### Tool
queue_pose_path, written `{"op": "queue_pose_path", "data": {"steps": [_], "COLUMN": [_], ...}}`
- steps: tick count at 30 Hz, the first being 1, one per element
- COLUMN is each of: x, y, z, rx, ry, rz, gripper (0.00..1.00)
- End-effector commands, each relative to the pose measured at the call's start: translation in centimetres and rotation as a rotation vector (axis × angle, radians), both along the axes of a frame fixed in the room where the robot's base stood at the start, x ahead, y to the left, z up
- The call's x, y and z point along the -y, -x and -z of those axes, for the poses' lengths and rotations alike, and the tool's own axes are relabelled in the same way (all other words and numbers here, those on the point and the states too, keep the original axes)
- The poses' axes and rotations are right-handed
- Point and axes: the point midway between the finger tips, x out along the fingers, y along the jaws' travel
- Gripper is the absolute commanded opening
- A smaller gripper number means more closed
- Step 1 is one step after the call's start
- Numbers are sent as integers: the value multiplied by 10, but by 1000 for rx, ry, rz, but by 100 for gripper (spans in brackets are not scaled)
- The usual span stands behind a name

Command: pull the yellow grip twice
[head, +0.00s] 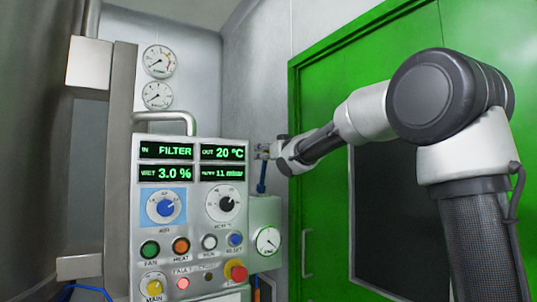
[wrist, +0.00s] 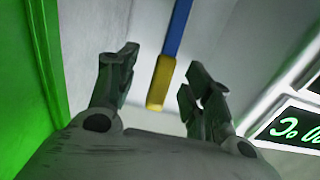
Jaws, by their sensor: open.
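The yellow grip (wrist: 160,84) is the end piece of a blue strap or rod (wrist: 178,30) in the wrist view. It shows between the two fingers of my gripper (wrist: 159,72), which are spread apart, with a gap on both sides. I cannot tell how far along the fingers' reach it lies. In the head view my gripper (head: 264,150) is small, in front of the grey wall between the control panel and the green door. A piece of the blue strap (head: 262,177) shows just below it. The yellow grip cannot be made out there.
A control panel (head: 193,210) with green displays, knobs and buttons stands to the left of my gripper. A grey box with a gauge (head: 267,241) is below the gripper. The green door (head: 330,75) with a dark window is on the right, behind my arm.

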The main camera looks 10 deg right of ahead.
Motion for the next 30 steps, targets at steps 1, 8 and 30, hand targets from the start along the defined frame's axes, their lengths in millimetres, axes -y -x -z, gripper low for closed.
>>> {"op": "queue_pose_path", "data": {"steps": [1,8,30], "x": [0,0,9], "y": [0,0,28], "z": [0,0,15], "rx": [0,0,-3], "ry": [0,0,0], "rz": [0,0,1], "gripper": [50,19,3]}}
